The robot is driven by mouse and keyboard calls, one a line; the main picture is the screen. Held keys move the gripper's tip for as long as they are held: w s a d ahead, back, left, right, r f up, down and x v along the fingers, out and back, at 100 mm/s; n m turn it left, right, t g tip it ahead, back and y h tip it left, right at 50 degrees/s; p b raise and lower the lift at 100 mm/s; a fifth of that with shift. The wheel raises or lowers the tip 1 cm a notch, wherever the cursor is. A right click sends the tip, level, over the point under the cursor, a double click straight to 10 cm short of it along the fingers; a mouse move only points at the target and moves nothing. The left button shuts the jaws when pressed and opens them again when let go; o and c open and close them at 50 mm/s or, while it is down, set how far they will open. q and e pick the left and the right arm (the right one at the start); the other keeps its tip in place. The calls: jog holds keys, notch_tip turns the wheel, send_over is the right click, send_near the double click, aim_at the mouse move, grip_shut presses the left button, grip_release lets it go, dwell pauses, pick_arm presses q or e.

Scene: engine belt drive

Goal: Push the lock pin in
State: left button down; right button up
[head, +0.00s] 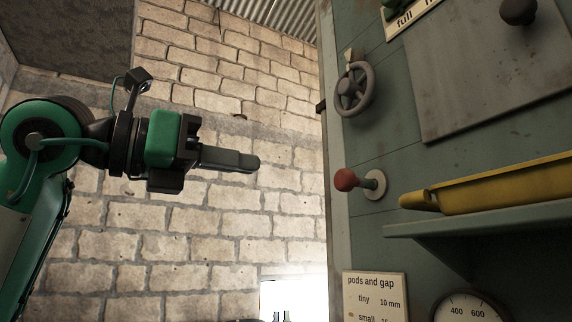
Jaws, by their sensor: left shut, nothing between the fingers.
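My left gripper (250,162) is shut and empty. It points right toward the panel, with its fingertips left of the red knob and a little higher in the picture, apart from it. The brick wall shows behind the gap. My right gripper is not in view.
A grey handwheel (354,89) sits on the green panel above the knob. A yellow tray (500,187) rests on a shelf (480,220) to the right. A "pods and gap" sign (375,294) and a dial gauge (470,309) are below. Space left of the panel is clear.

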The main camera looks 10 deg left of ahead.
pick_arm(q)
jog(key=p, duration=0.5)
send_near(340, 179)
jog(key=x, duration=0.5)
jog(key=shift+r, duration=0.2)
jog(key=shift+p+x, duration=0.65)
jog(key=shift+x, duration=0.15)
jog(key=shift+w+d+f, duration=0.1)
jog(key=shift+d+f, duration=0.05)
jog(key=shift+f, duration=0.05)
jog(key=shift+w+d, duration=0.2)
jog(key=shift+d, duration=0.1)
jog(key=b+x, duration=0.1)
jog(key=x, duration=0.2)
jog(key=shift+a, duration=0.15)
